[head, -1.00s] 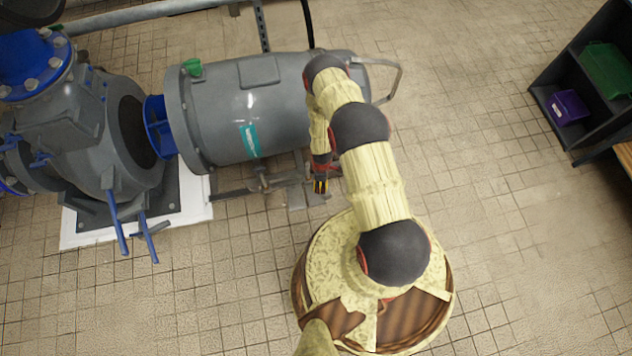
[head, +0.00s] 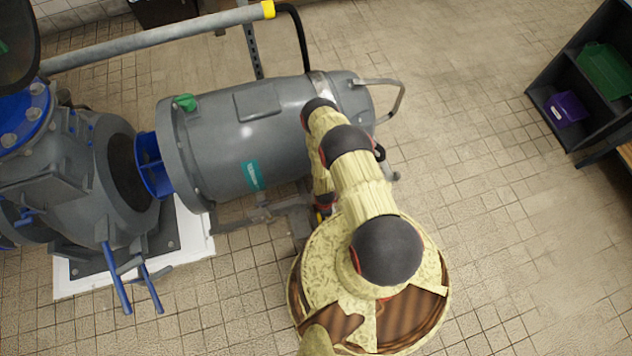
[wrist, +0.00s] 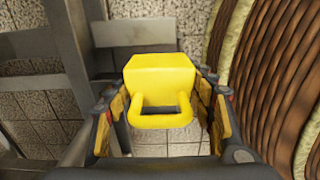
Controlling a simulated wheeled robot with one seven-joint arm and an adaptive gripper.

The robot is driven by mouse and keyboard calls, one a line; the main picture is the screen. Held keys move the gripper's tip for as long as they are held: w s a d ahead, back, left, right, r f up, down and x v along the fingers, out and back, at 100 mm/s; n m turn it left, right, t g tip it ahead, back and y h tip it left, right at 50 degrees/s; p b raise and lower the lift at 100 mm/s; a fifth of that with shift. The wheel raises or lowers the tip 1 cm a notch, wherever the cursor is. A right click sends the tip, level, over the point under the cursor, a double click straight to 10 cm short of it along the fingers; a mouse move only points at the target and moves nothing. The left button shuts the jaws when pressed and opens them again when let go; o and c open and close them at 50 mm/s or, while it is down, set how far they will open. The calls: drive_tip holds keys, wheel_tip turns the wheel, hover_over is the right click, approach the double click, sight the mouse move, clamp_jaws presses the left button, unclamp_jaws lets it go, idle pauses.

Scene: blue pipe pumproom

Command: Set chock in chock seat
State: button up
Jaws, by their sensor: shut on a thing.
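The yellow chock (wrist: 160,72), a block with a loop handle on its near side, sits between the fingers of my gripper (wrist: 162,92) in the wrist view. The gripper is shut on it, one finger at each side. Grey metal frame pieces (wrist: 132,33) lie behind and left of the chock. I cannot tell which part is the chock seat.
The grey motor (head: 240,135) and pump (head: 75,180) fill the left, with blue levers (head: 118,280) jutting out. A grey frame upright (wrist: 72,60) stands close left of my gripper. Shelving with a purple bin (head: 566,108) stands at right. Tiled floor between is open.

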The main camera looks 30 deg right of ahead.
drive_tip(key=shift+w+f, duration=0.2)
drive_tip(key=shift+w, duration=0.05)
drive_tip(key=shift+f+b, duration=2.05)
drive_tip(key=shift+f, duration=2.4)
drive_tip(key=shift+f, duration=0.35)
drive_tip(key=o, duration=1.6)
drive_tip(key=shift+c, duration=0.2)
drive_tip(key=shift+r, duration=6)
